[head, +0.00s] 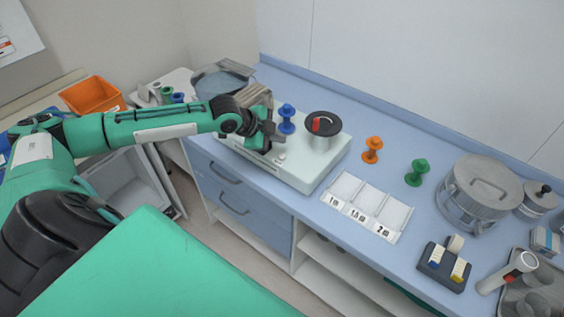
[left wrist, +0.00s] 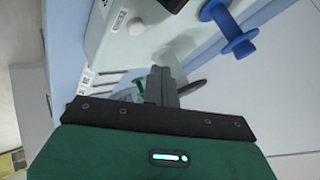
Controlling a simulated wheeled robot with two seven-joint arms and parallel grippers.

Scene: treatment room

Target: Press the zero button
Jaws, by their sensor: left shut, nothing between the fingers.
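A pale scale-like device (head: 310,172) stands on the blue counter, with a round dark plate (head: 323,125) on its top. A small round white button (head: 281,157) is on its front left part. In the left wrist view the button (left wrist: 136,26) sits beside a label reading ZERO (left wrist: 118,19). My left gripper (head: 272,138) is over the left end of the device, close to the button and apart from it. Its fingers (left wrist: 163,75) are shut with nothing between them, and point past the button in the left wrist view. My right gripper is not in view.
A blue spool-shaped weight (head: 287,119) stands by the gripper. Orange (head: 372,150) and green (head: 417,172) ones stand to the right. A labelled white tray (head: 368,206), a steel pot (head: 480,190) and a dark block (head: 444,266) are further right on the counter (head: 415,213).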

